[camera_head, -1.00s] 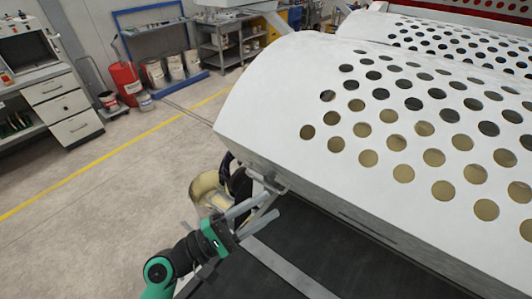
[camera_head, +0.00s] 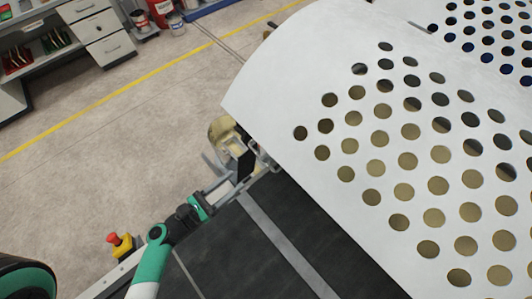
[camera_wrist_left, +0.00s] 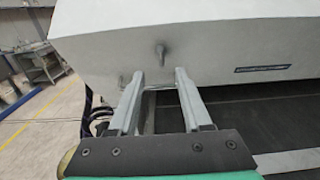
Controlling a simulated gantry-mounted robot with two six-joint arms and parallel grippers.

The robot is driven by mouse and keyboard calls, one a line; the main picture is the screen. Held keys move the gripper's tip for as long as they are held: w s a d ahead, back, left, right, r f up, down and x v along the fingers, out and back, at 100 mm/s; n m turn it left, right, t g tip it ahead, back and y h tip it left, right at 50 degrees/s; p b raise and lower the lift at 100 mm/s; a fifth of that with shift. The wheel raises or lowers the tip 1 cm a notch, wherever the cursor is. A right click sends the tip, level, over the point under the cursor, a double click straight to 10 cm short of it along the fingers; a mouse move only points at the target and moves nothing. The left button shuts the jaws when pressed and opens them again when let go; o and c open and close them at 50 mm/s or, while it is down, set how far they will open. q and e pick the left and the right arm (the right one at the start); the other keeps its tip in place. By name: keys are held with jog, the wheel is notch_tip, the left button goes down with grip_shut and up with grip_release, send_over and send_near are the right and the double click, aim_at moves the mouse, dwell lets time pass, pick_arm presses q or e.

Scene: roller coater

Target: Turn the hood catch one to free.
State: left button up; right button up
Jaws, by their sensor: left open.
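The white perforated hood (camera_head: 300,80) fills the right of the head view, and its front face (camera_wrist_left: 225,50) spans the top of the left wrist view. A small grey catch (camera_wrist_left: 161,52) sticks out of that face and points roughly downward. My left gripper (camera_wrist_left: 159,76) is open, its two fingers pointing at the face just below the catch, with nothing between them. I cannot tell whether the fingertips touch the face. In the head view my left gripper (camera_head: 250,178) is at the hood's near left corner, where the catch is hard to make out. My right gripper is out of view.
A dark flat bed (camera_head: 260,250) with a light strip lies below the hood. A yellowish round part (camera_head: 222,130) sits beside the hood corner. A red emergency button on a yellow base (camera_head: 117,243) stands at lower left. The floor on the left is clear.

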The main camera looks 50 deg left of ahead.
aim_at(265, 159)
pick_arm(q)
jog(key=w, duration=1.1)
jog(key=shift+w+d+p, duration=0.15)
jog(key=shift+d+p, duration=0.05)
jog(key=shift+p, duration=0.1)
grip_shut()
